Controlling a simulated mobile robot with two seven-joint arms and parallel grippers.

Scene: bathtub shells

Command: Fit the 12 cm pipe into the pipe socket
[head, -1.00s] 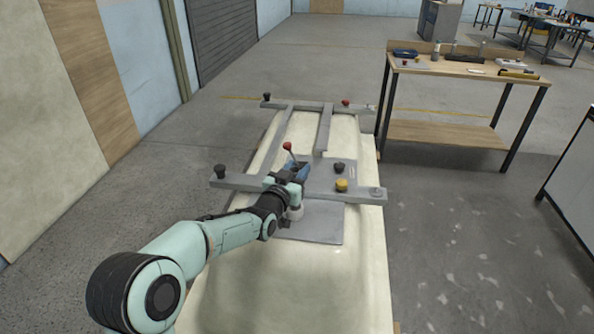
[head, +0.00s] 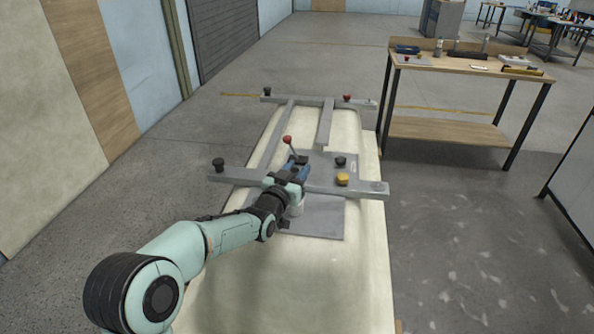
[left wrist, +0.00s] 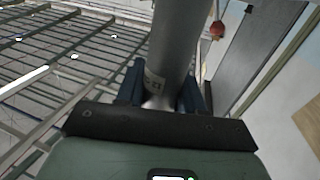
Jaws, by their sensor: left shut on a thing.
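My left gripper (head: 292,170) is over the middle of the fixture on the pale tub shell (head: 290,275). In the left wrist view, the dark blue fingers (left wrist: 165,90) are shut on a smooth grey pipe (left wrist: 178,45), which runs out past the top of that picture. A small printed label on the pipe is too blurred to read fully. A short pale cylinder (head: 296,210) shows just under the gripper in the head view. I cannot tell whether it is the pipe's end or a socket. No pipe socket can be made out for certain. My right gripper is not in view.
A grey clamp frame (head: 238,181) with black, red and yellow knobs spans the shell. A red-knobbed lever (head: 287,139) stands close beyond the gripper. A grey plate (head: 320,222) lies under it. A wooden workbench (head: 475,67) with tools stands at the back right.

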